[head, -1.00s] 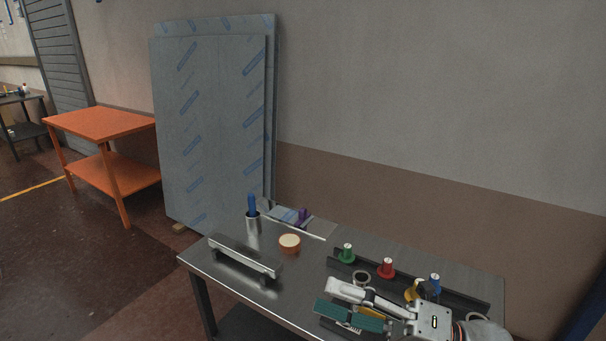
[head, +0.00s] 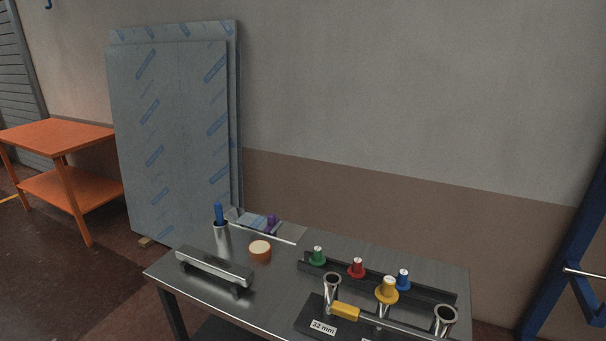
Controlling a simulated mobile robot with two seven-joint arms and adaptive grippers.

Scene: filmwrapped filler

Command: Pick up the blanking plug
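Several coloured plugs with flanges and pale tops show on the metal table. A green plug (head: 318,256), a red plug (head: 356,268) and a blue plug (head: 403,279) stand in a row on a dark rack. A larger-looking yellow plug (head: 387,290) is upright in front of the rack, apparently over a metal tube. Open metal tube ends flank it, a left one (head: 332,281) and a right one (head: 445,316). I cannot tell which plug is the blanking plug meant. Neither of my grippers is in view.
A yellow-handled tool (head: 345,312) lies by a dark plate marked "32 mm" (head: 322,327). A metal bar handle (head: 214,267), an orange tub (head: 260,251) and a cup with a blue item (head: 222,234) are on the table's left. Film-wrapped sheets (head: 170,140) lean behind.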

